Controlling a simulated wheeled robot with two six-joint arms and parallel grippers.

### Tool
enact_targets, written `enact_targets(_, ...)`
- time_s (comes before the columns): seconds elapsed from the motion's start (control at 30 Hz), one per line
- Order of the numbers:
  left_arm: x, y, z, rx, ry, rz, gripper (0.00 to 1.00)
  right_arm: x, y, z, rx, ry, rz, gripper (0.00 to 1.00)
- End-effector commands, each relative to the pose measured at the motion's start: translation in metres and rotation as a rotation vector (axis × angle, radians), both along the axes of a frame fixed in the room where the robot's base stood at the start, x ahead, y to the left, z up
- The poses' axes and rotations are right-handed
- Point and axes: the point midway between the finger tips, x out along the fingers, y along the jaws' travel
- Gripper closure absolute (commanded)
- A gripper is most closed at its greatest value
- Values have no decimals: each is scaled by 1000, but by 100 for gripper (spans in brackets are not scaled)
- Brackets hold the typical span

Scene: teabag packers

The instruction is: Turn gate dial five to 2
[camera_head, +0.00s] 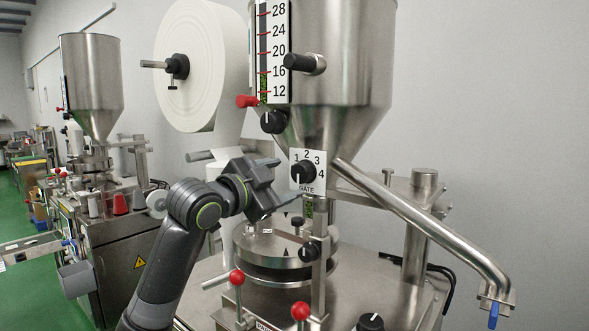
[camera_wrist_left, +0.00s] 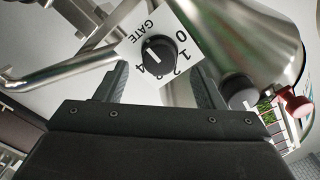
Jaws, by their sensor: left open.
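The gate dial (camera_head: 303,172) is a round black knob with a white mark, on a white plate (camera_head: 318,186) reading GATE with numbers around it. In the head view the mark lies toward the knob's lower left, away from the 2. I cannot tell which number it marks. My left gripper (camera_head: 274,182) is open and empty, just left of the plate in the head view. In the wrist view its fingers (camera_wrist_left: 162,84) straddle the line toward the knob, apparently apart from it. My right gripper is not in view.
A steel hopper (camera_head: 345,70) stands above the dial, with a black knob (camera_head: 272,122) and a red knob (camera_head: 247,101) near its scale. A steel chute (camera_head: 430,220) slopes down right. Red-topped levers (camera_head: 300,312) rise below. A paper roll (camera_head: 200,65) hangs upper left.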

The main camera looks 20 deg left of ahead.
Motion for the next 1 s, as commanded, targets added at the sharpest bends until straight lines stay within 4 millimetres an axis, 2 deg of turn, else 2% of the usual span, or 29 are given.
enact_targets(0.1, 20, -8, 2, -2, 4, -1, 38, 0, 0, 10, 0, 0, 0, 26)
enact_targets(0.3, 38, -14, 1, -1, 0, -1, 38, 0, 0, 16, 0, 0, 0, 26)
enact_targets(0.67, 43, -16, 0, 2, -1, 1, 38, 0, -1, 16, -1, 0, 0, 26)
enact_targets(0.77, 43, -16, 0, 1, -1, 1, 48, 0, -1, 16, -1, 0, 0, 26)
enact_targets(1.0, 43, -16, 0, 1, 0, 0, 80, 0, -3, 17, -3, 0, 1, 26)
